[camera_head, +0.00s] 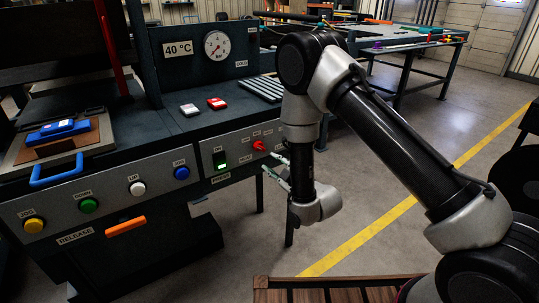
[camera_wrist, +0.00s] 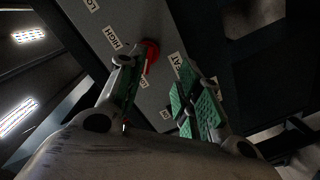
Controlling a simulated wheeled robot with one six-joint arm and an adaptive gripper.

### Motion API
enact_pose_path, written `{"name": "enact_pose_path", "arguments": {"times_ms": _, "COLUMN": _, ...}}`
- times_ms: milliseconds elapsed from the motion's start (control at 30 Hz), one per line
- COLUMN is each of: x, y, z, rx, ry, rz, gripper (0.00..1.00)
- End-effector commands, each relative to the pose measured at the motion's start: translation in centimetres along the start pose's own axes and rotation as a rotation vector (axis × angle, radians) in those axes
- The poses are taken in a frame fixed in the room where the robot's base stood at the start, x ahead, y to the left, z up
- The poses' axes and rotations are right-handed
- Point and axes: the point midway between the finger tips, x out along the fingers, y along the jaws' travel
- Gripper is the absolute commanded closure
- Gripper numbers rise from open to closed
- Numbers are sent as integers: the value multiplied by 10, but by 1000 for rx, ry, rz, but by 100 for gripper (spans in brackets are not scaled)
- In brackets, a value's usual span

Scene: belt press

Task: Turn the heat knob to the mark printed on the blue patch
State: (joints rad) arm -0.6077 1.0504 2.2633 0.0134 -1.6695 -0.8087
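The red heat knob (camera_head: 259,145) sits on the grey front panel of the press, with small labels around it. In the wrist view the knob (camera_wrist: 151,55) shows just beyond my left-hand finger, partly hidden by it; labels HIGH and HEAT are near. I cannot tell the knob's exact setting. My gripper (camera_head: 273,164) is at the panel, just right of and below the knob. In the wrist view my gripper (camera_wrist: 160,85) is open, green pads apart, nothing between them. I cannot tell whether a finger touches the knob. A blue patch (camera_head: 50,133) lies on the left platen; its white print is unreadable.
A lit green switch (camera_head: 219,159) is left of the knob. Yellow, green, white and blue buttons (camera_head: 181,173) and an orange release handle (camera_head: 126,226) line the left panel. A gauge (camera_head: 217,45) and a 40 °C sign stand above.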

Motion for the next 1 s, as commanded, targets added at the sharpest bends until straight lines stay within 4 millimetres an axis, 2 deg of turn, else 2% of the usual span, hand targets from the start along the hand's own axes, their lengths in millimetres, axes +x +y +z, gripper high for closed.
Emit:
{"name": "enact_pose_path", "arguments": {"times_ms": 100, "x": 0, "y": 13, "z": -12, "rx": -41, "ry": 49, "rz": 54, "gripper": 65}}
{"name": "enact_pose_path", "arguments": {"times_ms": 167, "x": 4, "y": 14, "z": -13, "rx": -60, "ry": 53, "rz": 59, "gripper": 65}}
{"name": "enact_pose_path", "arguments": {"times_ms": 500, "x": 57, "y": 17, "z": -15, "rx": -63, "ry": 51, "rz": 58, "gripper": 65}}
{"name": "enact_pose_path", "arguments": {"times_ms": 633, "x": 71, "y": 17, "z": -16, "rx": -62, "ry": 50, "rz": 56, "gripper": 65}}
{"name": "enact_pose_path", "arguments": {"times_ms": 967, "x": 77, "y": 17, "z": -16, "rx": -62, "ry": 49, "rz": 55, "gripper": 65}}
{"name": "enact_pose_path", "arguments": {"times_ms": 1000, "x": 77, "y": 17, "z": -16, "rx": -62, "ry": 49, "rz": 55, "gripper": 69}}
